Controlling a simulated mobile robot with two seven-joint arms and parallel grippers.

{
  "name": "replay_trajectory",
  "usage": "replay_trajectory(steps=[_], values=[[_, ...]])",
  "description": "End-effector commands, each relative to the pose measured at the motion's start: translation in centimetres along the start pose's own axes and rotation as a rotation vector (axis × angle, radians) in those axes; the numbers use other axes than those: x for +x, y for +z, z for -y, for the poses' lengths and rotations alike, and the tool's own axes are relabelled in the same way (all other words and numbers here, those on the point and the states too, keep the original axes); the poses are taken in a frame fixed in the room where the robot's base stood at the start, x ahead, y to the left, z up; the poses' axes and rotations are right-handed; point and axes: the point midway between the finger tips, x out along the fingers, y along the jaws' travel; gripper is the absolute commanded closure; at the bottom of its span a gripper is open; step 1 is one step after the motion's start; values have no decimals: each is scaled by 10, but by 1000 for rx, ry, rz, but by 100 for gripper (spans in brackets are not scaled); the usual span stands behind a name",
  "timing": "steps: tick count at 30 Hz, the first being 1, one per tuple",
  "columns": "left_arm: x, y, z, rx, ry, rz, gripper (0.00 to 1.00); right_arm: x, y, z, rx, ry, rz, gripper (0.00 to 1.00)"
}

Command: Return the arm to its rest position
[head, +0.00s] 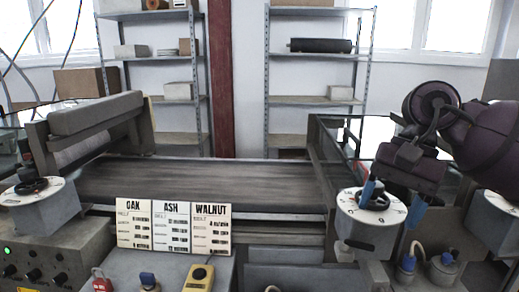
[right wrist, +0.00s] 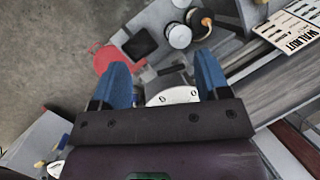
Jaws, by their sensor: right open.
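My right gripper (head: 393,202) is at the right of the head view, its two blue fingers pointing down and spread apart, with nothing between them. One finger overlaps the black knob of a grey dial box (head: 358,228) in the picture; I cannot tell whether they touch. In the right wrist view my right gripper (right wrist: 163,70) is also open, and part of a white dial plate (right wrist: 172,97) shows between the fingers, partly hidden by the gripper body. My left arm and gripper are not in view.
The conveyor belt (head: 200,183) crosses the middle. Cards for oak (head: 134,225), ash (head: 171,227) and walnut (head: 211,230) stand in front of it. A second dial box (head: 45,215) is at left. A yellow pendant (head: 199,278) lies at the front. Shelves (head: 314,101) stand behind.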

Motion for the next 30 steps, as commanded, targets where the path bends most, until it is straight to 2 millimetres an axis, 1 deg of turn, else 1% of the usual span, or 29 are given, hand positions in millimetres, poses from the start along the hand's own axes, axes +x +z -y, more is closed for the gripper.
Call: replay_trajectory(steps=[1, 5, 6, 9, 13, 17, 20, 23, 26, 30], values=[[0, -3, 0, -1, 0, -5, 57, 13, 5, 4, 25, -35, 60, 31], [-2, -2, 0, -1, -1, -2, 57, 47, 21, 19, 132, -151, 255, 31], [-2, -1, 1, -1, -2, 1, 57, 58, 27, 24, 175, -190, 327, 31], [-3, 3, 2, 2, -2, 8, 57, 79, 41, 35, 300, -280, 514, 31], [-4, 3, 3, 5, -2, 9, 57, 98, 56, 47, 485, -382, 764, 31], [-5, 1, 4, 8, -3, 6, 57, 110, 63, 55, 694, -464, 1024, 31], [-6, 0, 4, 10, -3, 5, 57, 116, 62, 58, 866, -515, 1228, 31], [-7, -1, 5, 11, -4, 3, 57, 122, 56, 56, 1046, -556, 1438, 31], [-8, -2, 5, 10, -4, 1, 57, 130, 45, 51, 1233, -585, 1651, 31], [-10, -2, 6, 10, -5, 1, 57, 146, 24, 34, 1497, -608, 1958, 31]])
